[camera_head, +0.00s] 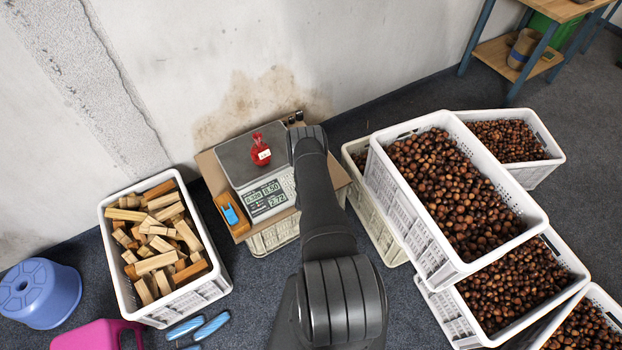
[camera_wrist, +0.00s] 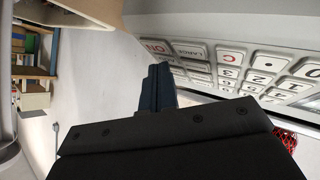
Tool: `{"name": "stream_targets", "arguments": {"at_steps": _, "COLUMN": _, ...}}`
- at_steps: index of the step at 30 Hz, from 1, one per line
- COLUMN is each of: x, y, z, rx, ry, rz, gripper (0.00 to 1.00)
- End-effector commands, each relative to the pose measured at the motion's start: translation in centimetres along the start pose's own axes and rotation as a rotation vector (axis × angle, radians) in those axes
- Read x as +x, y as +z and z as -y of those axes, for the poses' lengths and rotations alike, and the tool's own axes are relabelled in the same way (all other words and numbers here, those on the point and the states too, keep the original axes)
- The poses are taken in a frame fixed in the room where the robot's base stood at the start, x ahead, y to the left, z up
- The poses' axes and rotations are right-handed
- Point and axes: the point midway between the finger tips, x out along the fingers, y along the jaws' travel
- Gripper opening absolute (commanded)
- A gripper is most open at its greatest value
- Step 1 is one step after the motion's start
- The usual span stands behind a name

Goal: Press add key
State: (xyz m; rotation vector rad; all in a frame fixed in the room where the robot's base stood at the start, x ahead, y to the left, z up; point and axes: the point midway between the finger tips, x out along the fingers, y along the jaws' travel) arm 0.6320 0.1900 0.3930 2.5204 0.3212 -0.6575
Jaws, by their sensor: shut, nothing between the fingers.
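The scale (camera_head: 267,196) stands on a cardboard-topped crate by the wall, its display lit with several numbers. A red net bag (camera_head: 260,150) with a white label sits on its pan, and the bag's netting also shows at the right edge of the wrist view (camera_wrist: 288,138). The scale's keypad (camera_wrist: 265,75) fills the upper right of the wrist view, with ON, C and number keys legible; I cannot make out which is the add key. My gripper (camera_wrist: 158,84) is shut and empty, its tips close beside the keypad. Contact is unclear. In the head view my arm hides the gripper.
A blue-and-orange item (camera_head: 230,209) lies left of the scale on the cardboard. A crate of wood blocks (camera_head: 216,287) stands at left, and several crates of chestnuts (camera_head: 433,251) are stacked at right. The wall (camera_head: 200,60) is close behind the scale.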

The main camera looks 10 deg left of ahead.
Motion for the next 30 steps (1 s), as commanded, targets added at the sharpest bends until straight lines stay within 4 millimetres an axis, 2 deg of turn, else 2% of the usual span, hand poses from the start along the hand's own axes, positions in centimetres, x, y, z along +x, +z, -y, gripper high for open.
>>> {"name": "stream_targets", "arguments": {"at_steps": 24, "x": -1.1, "y": -0.8, "z": -0.8, "rx": 0.000, "ry": 0.000, "rz": 0.000, "gripper": 0.00}}
{"name": "stream_targets", "arguments": {"at_steps": 30, "x": -2.3, "y": -1.8, "z": -1.7, "rx": 0.000, "ry": 0.000, "rz": 0.000, "gripper": 0.00}}
